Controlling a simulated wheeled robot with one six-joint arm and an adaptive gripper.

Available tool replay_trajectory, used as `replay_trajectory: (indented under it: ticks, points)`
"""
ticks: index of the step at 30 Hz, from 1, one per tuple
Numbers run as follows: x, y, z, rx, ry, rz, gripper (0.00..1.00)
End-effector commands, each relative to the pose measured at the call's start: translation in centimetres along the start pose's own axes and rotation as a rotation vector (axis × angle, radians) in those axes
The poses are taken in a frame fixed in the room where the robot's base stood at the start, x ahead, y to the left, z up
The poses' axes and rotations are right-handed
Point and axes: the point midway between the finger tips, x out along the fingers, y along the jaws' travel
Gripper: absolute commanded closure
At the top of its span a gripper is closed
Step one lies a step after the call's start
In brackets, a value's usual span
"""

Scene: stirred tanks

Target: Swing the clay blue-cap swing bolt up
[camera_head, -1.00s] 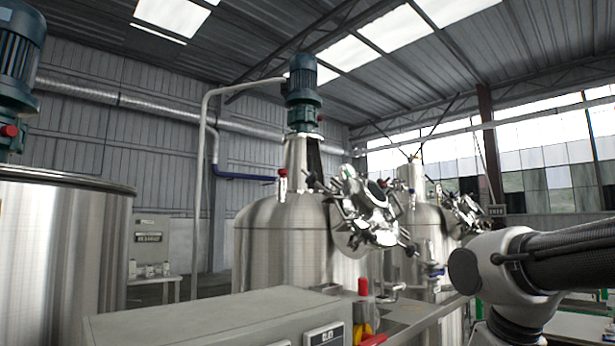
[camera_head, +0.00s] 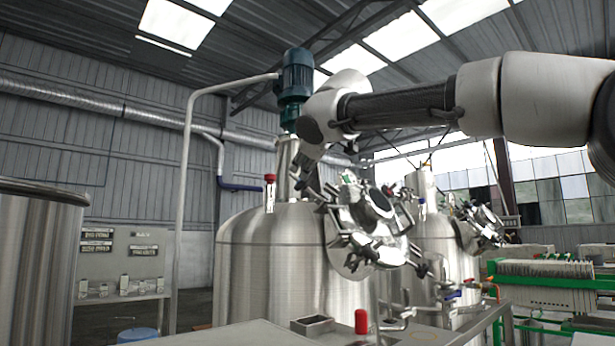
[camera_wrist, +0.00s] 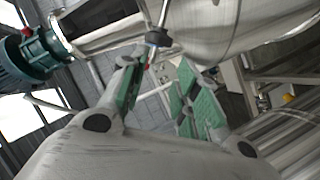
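The steel tank (camera_head: 268,260) stands in the middle of the head view. Its tilted round manway (camera_head: 375,215) carries several swing bolts around the rim. The cap colours are too small to tell apart there, so I cannot single out the clay blue one. In the wrist view a rod with a dark, bluish knob (camera_wrist: 157,39) shows just beyond my fingers. I cannot tell if it is the named bolt. My gripper (camera_wrist: 158,78) has its green-padded fingers apart, with no object clearly between them. In the head view my wrist hangs by the manway's upper left; the fingertips are hard to make out.
A green motor (camera_head: 295,80) tops the tank close behind my arm. A red-topped fitting (camera_head: 270,180) stands left of the manway. A second tank (camera_head: 440,235) is to the right. A grey bench with a small tray (camera_head: 312,325) lies in front.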

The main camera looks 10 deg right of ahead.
Motion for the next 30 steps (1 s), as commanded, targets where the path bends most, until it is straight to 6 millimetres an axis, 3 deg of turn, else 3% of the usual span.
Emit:
replay_trajectory:
  ticks: [1,4,18,28,30]
  points:
    - [0.1,0.1,-1.2,-0.013,0.019,0.007,0.69]
    - [0.5,0.2,-2.2,-0.025,0.036,0.015,0.69]
    - [7.2,0.4,-2.3,-0.023,0.033,0.016,0.69]
    - [7.7,0.5,-2.3,-0.022,0.034,0.016,0.69]
    - [7.7,0.4,-2.3,-0.022,0.034,0.016,0.80]
